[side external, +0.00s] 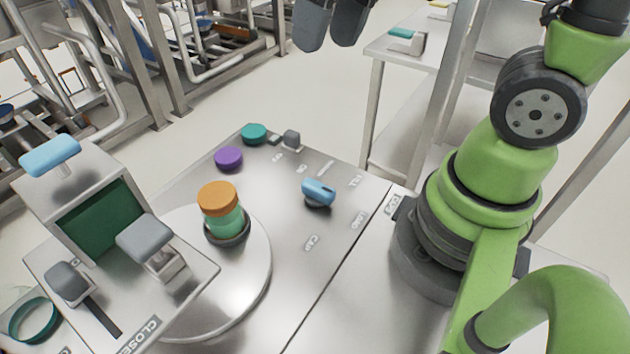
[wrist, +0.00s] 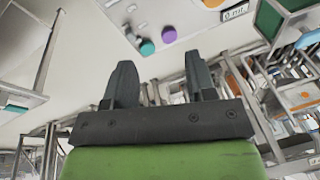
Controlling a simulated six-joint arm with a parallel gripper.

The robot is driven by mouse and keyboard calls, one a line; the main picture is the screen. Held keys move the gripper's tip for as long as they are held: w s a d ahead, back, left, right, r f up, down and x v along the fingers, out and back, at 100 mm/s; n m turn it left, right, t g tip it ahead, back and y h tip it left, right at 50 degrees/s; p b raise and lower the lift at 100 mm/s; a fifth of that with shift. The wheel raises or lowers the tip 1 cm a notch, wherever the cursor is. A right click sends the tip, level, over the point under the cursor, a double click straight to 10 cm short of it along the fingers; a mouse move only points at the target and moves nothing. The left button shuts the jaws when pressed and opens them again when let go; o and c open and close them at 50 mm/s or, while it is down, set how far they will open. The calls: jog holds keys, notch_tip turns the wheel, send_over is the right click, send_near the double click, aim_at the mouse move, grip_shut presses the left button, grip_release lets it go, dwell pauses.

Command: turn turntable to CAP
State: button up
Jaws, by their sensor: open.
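In the side view a round metal turntable (side external: 255,285) is set in the steel worktop. A green jar (side external: 222,224) with an orange lid (side external: 218,196) stands upright on it in a dark ring holder. My gripper (side external: 330,20) is at the top edge, high above and apart from the knob, only partly in view. In the wrist view my gripper (wrist: 161,82) is open and empty.
A purple button (side external: 228,157), a teal button (side external: 254,132) and a small grey knob (side external: 291,138) are at the worktop's far end. A metal box station (side external: 80,185) with grey handles and a CLOSE label stands at left. The space above the blue knob is clear.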

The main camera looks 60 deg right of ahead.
jog(key=w+f+n+g, duration=0.1)
jog(key=w+f+g, duration=0.35)
jog(key=f, duration=0.25)
jog(key=n+g+h, duration=0.1)
jog(key=n+g, duration=0.1)
jog(key=g, duration=0.1)
send_near(315, 184)
jog(key=x, duration=1)
jog(key=shift+t, duration=0.25)
jog(key=c, duration=0.9)
